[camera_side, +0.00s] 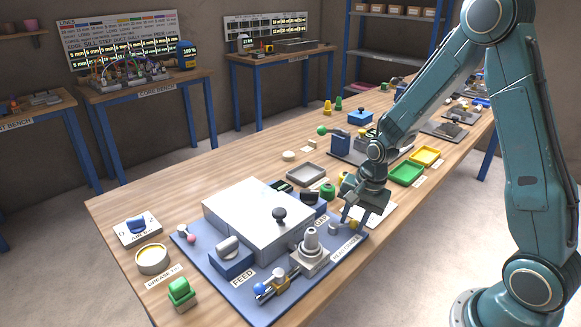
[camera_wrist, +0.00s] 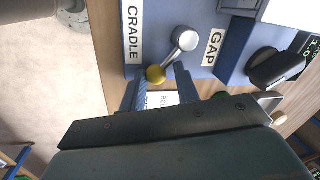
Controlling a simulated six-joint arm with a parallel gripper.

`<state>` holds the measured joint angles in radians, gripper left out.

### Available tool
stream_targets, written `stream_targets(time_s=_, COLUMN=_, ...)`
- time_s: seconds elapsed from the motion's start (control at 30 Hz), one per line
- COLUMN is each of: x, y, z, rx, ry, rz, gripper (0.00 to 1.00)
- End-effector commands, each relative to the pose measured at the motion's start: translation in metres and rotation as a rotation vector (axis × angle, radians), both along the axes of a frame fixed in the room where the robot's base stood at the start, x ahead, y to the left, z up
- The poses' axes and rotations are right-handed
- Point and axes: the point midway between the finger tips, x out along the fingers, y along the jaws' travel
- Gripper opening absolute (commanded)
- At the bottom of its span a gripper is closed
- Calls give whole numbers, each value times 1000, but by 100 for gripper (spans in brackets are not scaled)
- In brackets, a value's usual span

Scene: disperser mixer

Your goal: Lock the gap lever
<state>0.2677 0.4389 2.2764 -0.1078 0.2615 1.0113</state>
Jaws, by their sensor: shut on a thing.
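The gap lever (camera_wrist: 174,55) is a short silver arm on a round pivot with a yellow ball knob (camera_wrist: 156,74) at its end. It sits beside the GAP label (camera_wrist: 214,48) on the blue base plate. My gripper (camera_wrist: 158,82) has its two fingers on either side of the yellow knob and is shut on it. In the side view my gripper (camera_side: 353,217) is low at the right edge of the blue base plate (camera_side: 205,262), with the lever's silver pivot (camera_side: 334,226) just left of it. The fingers partly hide the knob there.
The grey-white machine block (camera_side: 255,212) with a black knob stands left of my gripper. A silver stepped part (camera_side: 311,246) stands close by in front. The FEED switch (camera_side: 231,255) and a blue-tipped lever (camera_side: 262,288) are nearer. Green (camera_side: 406,173) and yellow trays lie behind.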

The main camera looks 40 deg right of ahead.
Motion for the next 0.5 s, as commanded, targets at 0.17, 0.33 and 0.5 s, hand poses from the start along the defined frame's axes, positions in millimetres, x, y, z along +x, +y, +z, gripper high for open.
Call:
stream_targets(time_s=0.17, x=5, y=-1, z=0, rx=10, ry=6, rz=174, gripper=9)
stream_targets(time_s=0.33, x=12, y=-4, z=-1, rx=11, ry=7, rz=335, gripper=9)
stream_targets(time_s=0.5, x=19, y=-5, z=-1, rx=12, ry=7, rz=476, gripper=9)
